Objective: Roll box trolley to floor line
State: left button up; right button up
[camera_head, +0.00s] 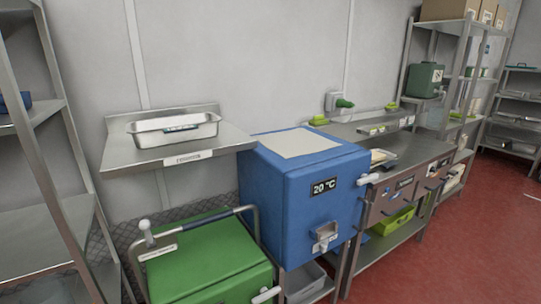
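A green box (205,262) stands low at the bottom centre-left, its lower part cut off by the frame edge. A bent metal handle (197,221) with a dark blue sleeve rises over its back and side. I cannot tell whether this is the box trolley, and no wheels show. A short white line (532,196) lies on the red floor at the far right edge. Neither of my grippers is in view.
A blue box (309,205) marked 20 °C stands close on the right of the green box. A wall shelf (215,145) holds a metal tray (172,130). A metal rack (40,222) stands left. Red floor (462,240) is open at the lower right, before the steel counter (425,150).

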aim_at(192, 255)
jog(key=i+j, duration=0.1)
jog(key=j, duration=0.25)
jog(key=i+j, duration=0.15)
jog(key=j, duration=0.25)
jog(key=i+j, duration=0.1)
jog(key=j, duration=0.25)
jog(key=i+j, duration=0.15)
jog(key=j, duration=0.25)
jog(key=i+j, duration=0.1)
jog(key=j, duration=0.25)
jog(key=l+z, duration=0.45)
jog(key=i+l, duration=0.15)
